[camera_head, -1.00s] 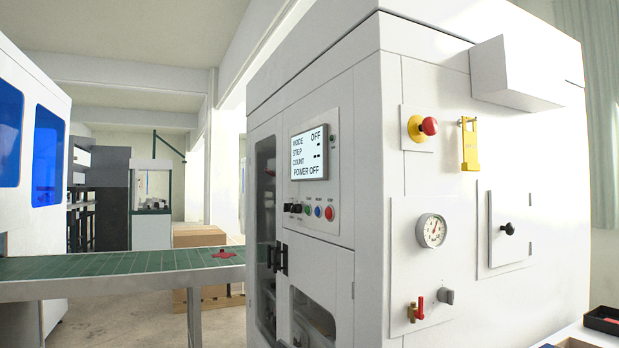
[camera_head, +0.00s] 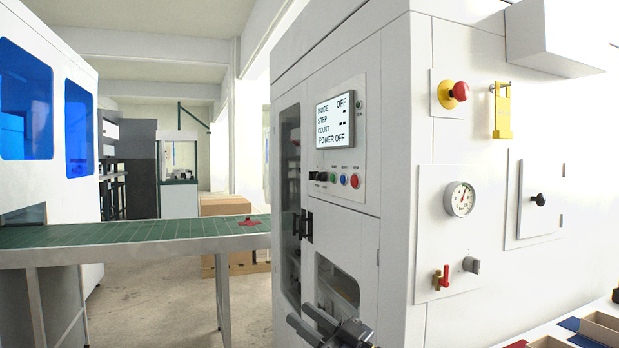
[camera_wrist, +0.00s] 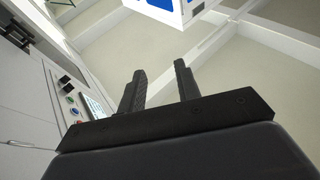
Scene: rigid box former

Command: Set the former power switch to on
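The box former (camera_head: 395,90) is a tall white machine. Its display (camera_head: 335,120) reads MODE OFF and POWER OFF. Below the display are small black selector switches (camera_head: 319,176) and green, blue and red buttons. I cannot tell which control is the power switch. My gripper (camera_head: 300,314) is low in front of the former, below the control panel and apart from it. In the wrist view, its two black fingers (camera_wrist: 160,68) stand apart with nothing between them. The panel's buttons (camera_wrist: 72,106) show at the left there.
A green conveyor (camera_head: 130,232) lies left. Trays (camera_head: 602,328) stand lower right.

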